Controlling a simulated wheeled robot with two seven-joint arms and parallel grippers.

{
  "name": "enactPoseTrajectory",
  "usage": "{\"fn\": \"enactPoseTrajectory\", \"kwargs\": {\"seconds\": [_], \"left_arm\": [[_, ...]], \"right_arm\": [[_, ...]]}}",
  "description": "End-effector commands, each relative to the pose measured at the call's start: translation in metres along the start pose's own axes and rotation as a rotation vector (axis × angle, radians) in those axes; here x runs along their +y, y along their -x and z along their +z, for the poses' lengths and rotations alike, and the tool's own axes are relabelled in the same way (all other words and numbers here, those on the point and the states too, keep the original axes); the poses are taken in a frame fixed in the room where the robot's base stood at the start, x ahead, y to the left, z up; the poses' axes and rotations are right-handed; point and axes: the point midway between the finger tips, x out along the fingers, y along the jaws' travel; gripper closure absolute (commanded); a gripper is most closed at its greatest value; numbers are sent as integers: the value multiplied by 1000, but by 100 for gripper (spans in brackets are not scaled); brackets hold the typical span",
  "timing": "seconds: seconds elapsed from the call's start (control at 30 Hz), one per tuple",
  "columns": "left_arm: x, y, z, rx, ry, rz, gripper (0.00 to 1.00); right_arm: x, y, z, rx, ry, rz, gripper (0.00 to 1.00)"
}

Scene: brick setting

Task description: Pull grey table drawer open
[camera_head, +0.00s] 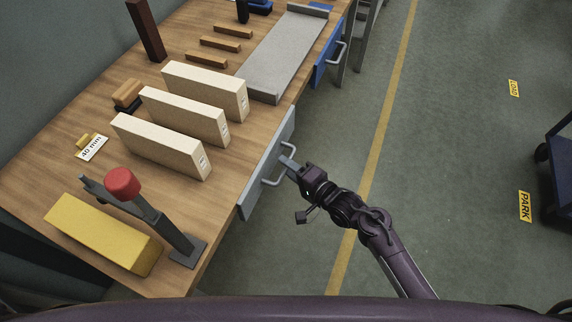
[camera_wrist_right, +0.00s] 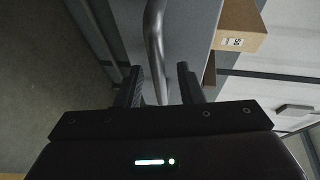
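The grey drawer front (camera_head: 256,187) is set in the near side of the wooden table, below the top. I see no clear gap behind it. Its pale bar handle (camera_head: 284,151) sticks out toward the aisle. My right gripper (camera_head: 289,164) is at this handle. In the right wrist view, the handle bar (camera_wrist_right: 155,40) runs between the two fingers of my right gripper (camera_wrist_right: 160,88). The fingers stand apart, with a small space on each side of the bar. My left gripper is not in view.
A blue drawer (camera_head: 323,66) with its own handle is further along the table (camera_head: 190,15). Cream blocks (camera_head: 160,146), a yellow block (camera_head: 100,232) and a red-knobbed lever (camera_head: 122,183) stand on top. The green aisle floor (camera_head: 455,150) is clear; a dark cart (camera_head: 562,165) is at right.

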Motion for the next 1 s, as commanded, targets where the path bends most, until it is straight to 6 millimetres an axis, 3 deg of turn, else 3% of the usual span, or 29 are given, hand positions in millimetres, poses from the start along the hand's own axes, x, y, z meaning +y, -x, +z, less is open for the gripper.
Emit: {"fn": "enactPoseTrajectory", "kwargs": {"seconds": [0.13, 0.4, 0.67, 1.0], "left_arm": [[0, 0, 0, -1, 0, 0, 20], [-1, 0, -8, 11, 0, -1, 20], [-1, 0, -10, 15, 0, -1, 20], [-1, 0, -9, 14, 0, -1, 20]], "right_arm": [[0, -11, 0, -1, 1, 0, 66], [0, -13, 0, -1, 1, 1, 66], [0, -12, 0, 0, 2, 1, 99], [1, -11, 0, 0, 2, 2, 100]]}}
